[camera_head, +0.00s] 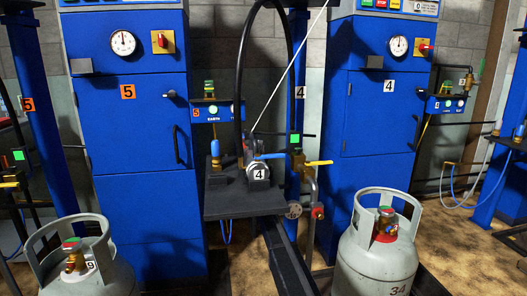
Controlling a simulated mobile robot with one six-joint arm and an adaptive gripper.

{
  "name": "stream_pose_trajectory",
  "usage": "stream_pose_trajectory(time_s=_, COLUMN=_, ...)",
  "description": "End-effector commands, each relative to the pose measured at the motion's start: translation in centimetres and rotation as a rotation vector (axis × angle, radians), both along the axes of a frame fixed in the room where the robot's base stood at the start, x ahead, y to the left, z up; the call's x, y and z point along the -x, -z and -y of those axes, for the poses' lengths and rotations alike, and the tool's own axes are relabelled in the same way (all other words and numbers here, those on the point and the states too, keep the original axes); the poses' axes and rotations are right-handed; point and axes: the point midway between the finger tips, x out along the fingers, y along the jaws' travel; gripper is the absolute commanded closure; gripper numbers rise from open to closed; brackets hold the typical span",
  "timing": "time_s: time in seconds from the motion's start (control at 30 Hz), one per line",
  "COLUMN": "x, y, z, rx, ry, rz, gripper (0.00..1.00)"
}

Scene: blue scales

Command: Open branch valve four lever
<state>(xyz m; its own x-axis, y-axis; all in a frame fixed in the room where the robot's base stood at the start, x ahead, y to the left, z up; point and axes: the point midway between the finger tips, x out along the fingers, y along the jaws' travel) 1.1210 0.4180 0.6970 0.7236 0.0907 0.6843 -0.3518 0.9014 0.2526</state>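A dark shelf (232,207) with valve fittings stands between the two blue cabinets. A round fitting (258,173) with a white label 4 sits on it. A blue lever (270,156) lies roughly level just above this label. A yellow lever (319,163) sticks out level to the right from a brass valve body (297,160). A second blue handle (215,149) stands upright on a brass fitting at the shelf's left. I cannot tell which lever is branch valve four's. My gripper is not recognisable in this view.
Blue cabinets numbered 5 (145,210) and 4 (376,135) stand behind. Grey gas cylinders stand at lower left (90,268) and lower right (375,262). A black hose (241,75) arches above the shelf, and a thin pale line slants down to it. Brown floor shows at right.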

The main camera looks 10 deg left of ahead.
Motion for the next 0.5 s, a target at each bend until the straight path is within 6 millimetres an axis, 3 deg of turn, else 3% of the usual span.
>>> stream_pose_trajectory(time_s=0.2, x=0.3, y=0.1, z=0.3, rx=-0.001, ry=-0.001, rz=0.0, gripper=1.0)
stream_pose_trajectory(time_s=0.23, x=0.3, y=0.1, z=0.4, rx=-0.001, ry=-0.001, rz=0.0, gripper=0.63)
stream_pose_trajectory(time_s=0.33, x=0.1, y=0.1, z=0.6, rx=0.0, ry=0.002, rz=-0.001, gripper=0.34)
stream_pose_trajectory(time_s=0.5, x=-0.1, y=0.1, z=0.9, rx=-0.001, ry=0.006, rz=-0.001, gripper=0.31)
